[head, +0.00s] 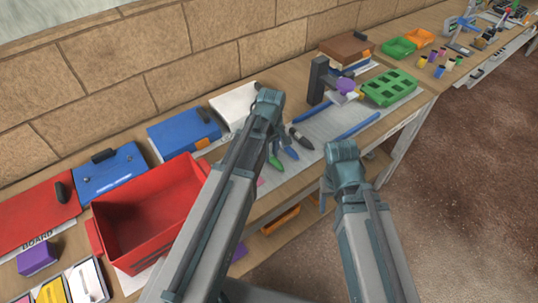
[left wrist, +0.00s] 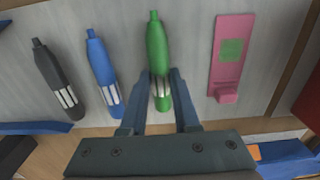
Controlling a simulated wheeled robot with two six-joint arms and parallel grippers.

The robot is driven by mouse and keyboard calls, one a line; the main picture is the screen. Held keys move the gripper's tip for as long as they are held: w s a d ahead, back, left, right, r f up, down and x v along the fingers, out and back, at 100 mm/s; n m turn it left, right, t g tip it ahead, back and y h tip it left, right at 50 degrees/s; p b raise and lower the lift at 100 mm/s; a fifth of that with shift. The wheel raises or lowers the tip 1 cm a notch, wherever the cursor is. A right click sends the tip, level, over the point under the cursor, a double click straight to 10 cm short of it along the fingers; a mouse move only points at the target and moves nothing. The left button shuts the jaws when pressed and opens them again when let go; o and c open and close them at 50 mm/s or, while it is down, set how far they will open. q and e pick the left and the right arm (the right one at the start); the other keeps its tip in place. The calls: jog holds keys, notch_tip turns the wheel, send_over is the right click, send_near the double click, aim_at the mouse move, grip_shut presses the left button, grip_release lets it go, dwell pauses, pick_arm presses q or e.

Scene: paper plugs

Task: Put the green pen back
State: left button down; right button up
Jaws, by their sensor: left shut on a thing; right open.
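The green pen (head: 276,162) is at the bench's front edge, by the pale mat (head: 324,124). In the left wrist view the green pen (left wrist: 157,42) lies between the two fingers of my left gripper (left wrist: 163,88), which is shut on it near its white band. Whether the pen rests on the mat or is just above it, I cannot tell. My left gripper (head: 279,142) is partly hidden by its own arm in the head view. My right gripper (head: 326,190) is open and empty, off the bench's front edge.
A blue pen (left wrist: 103,70) and a black pen (left wrist: 54,78) lie left of the green pen in the left wrist view. A pink piece (left wrist: 231,55) with a green square lies to its right. A red bin (head: 108,246) and a green holed tray (head: 391,86) stand on the bench.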

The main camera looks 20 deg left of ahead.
aim_at(271, 155)
pick_arm(q)
jog(key=shift+f, duration=0.1)
jog(key=c, duration=0.6)
grip_release()
jog(key=shift+c, duration=0.2)
notch_tip(271, 155, up, 12)
jog(key=p, duration=1.2)
jog(key=s+d+m+y, duration=0.1)
jog(key=s+d+m, duration=0.9)
jog(key=s+m, duration=0.4)
jog(key=shift+d+r, duration=0.15)
jog(key=shift+r, duration=0.05)
